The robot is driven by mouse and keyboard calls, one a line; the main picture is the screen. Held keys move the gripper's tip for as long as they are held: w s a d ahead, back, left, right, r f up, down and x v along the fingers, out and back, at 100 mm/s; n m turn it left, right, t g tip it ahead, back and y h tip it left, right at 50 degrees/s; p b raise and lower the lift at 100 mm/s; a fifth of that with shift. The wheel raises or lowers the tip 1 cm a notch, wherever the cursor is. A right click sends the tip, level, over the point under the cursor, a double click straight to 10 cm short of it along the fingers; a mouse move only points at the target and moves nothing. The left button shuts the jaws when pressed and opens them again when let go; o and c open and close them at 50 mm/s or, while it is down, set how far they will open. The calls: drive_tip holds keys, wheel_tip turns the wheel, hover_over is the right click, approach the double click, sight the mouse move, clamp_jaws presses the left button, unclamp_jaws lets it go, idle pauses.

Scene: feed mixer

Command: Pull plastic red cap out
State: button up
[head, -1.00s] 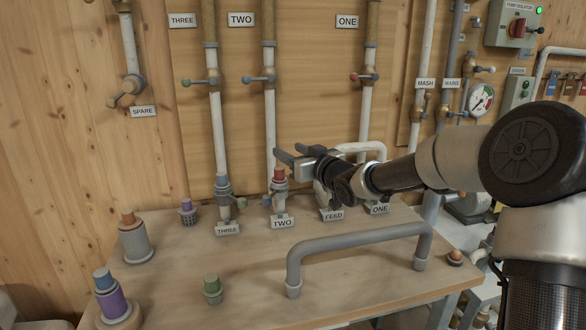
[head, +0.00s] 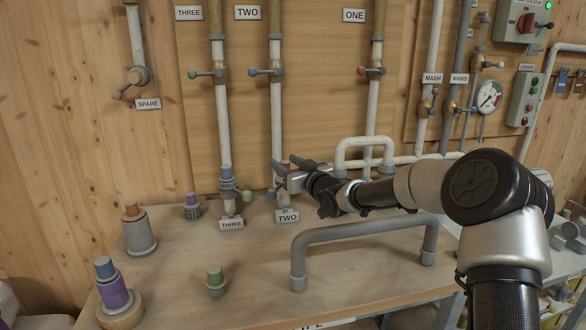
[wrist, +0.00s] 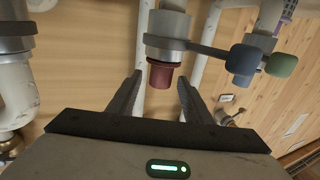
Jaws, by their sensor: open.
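The plastic red cap (wrist: 160,74) sits on the end of a grey collar (wrist: 168,28) on a pipe in the wrist view. My gripper (wrist: 160,92) is open, with its two fingers pointing toward the cap. The cap's end shows between the fingertips, with a gap visible on each side. I cannot tell how deep the cap lies between them.
A grey handle-shaped pipe (head: 365,240) arches over the bench in front of my arm. Blue (wrist: 243,59) and green (wrist: 281,66) knobs lie right of the cap. Several capped plugs stand on the bench's left.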

drive_tip(key=shift+w+a, duration=0.3)
drive_tip(key=shift+w, duration=0.15)
clamp_jaws()
drive_tip(key=shift+r, duration=0.25)
drive_tip(key=shift+r+p, duration=0.5)
drive_tip(key=shift+r, duration=0.15)
drive_tip(key=shift+r, duration=0.2)
